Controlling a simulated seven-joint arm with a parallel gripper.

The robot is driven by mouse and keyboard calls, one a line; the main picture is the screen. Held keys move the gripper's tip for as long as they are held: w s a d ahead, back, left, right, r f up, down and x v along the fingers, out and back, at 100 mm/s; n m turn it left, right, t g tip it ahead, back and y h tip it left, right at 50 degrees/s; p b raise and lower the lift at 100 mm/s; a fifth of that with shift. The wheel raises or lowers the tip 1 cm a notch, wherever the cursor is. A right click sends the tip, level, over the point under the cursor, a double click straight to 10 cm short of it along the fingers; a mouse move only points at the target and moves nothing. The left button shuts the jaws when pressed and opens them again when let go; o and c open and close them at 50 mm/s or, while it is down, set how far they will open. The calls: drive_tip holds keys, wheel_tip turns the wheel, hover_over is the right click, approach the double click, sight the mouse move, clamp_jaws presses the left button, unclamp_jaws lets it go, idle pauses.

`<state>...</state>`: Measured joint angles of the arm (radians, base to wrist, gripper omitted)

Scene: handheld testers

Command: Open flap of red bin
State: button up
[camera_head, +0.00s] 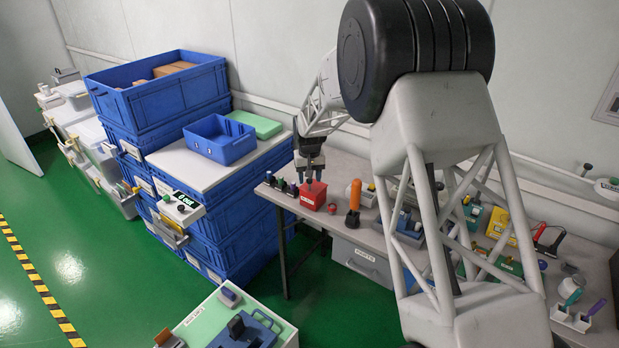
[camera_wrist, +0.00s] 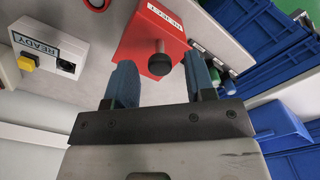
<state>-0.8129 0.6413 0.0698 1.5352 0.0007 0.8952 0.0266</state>
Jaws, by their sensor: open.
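The red bin (camera_head: 313,194) stands near the left end of the grey workbench (camera_head: 343,226). In the wrist view the red bin (camera_wrist: 143,45) shows a white label with dark lettering, and a black round knob (camera_wrist: 160,65) on a short stem sticks out from it. My gripper (camera_head: 312,180) is directly above the bin in the head view, pointing down. In the wrist view my gripper (camera_wrist: 161,64) has its two blue fingers apart, with the knob between and just beyond their tips. I see no contact between the fingers and the knob. The flap's edges cannot be made out clearly.
A white box marked READY (camera_wrist: 42,48) with a yellow button lies beside the bin. An orange-handled tool (camera_head: 354,194) stands to the bin's right, and small dark items (camera_head: 285,187) sit to its left. Stacked blue crates (camera_head: 235,235) rise left of the bench.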

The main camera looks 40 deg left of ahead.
sight(316, 184)
drive_tip(key=shift+f, duration=0.1)
drive_tip(key=shift+c, duration=0.2)
clamp_jaws()
drive_tip(key=shift+w, duration=0.1)
drive_tip(key=shift+w+r+g, duration=0.35)
drive_tip(key=shift+w+g, duration=0.05)
drive_tip(key=shift+g, duration=0.3)
drive_tip(key=shift+w+r+g, duration=0.3)
drive_tip(key=shift+w+g, duration=0.1)
drive_tip(key=shift+g, duration=0.3)
drive_tip(key=w+g, duration=0.1)
drive_tip(key=w+r+g, duration=0.1)
drive_tip(key=g, duration=0.1)
drive_tip(key=shift+w, duration=0.15)
drive_tip(key=w+g, duration=0.2)
drive_tip(key=g, duration=0.1)
drive_tip(key=shift+w+g, duration=1.1)
drive_tip(key=shift+g, duration=0.6)
